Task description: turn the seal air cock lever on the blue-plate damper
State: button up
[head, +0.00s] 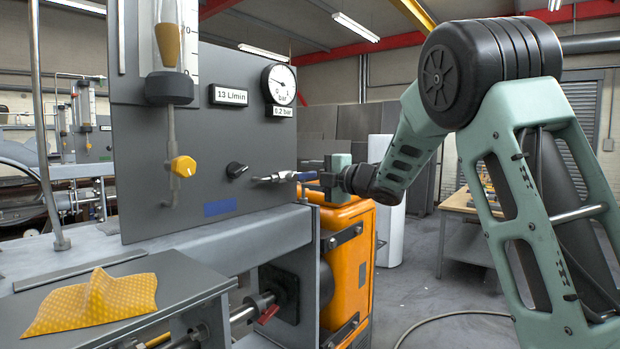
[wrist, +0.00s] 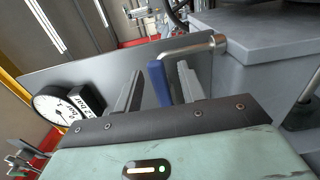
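A small blue plate (head: 220,207) is on the same panel, lower left of the lever. My gripper (head: 312,177) is at the handle, beside the panel edge. In the wrist view the blue handle (wrist: 159,84) lies between my two fingers (wrist: 158,92), with a gap visible on both sides. My gripper is open around it.
The panel carries a pressure gauge (head: 280,85), a black knob (head: 236,170), a yellow knob (head: 184,166) and a flow tube (head: 170,45). An orange cabinet (head: 347,255) stands below my gripper. A yellow cloth (head: 95,300) lies on the bench at front left.

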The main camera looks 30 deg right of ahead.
jog(key=shift+v, duration=0.75)
jog(key=shift+s+b, duration=0.1)
jog(key=shift+b, duration=0.25)
jog(key=b+v, duration=0.2)
jog(key=v, duration=0.3)
jog(key=shift+s+d, duration=0.15)
jog(key=shift+s, duration=0.2)
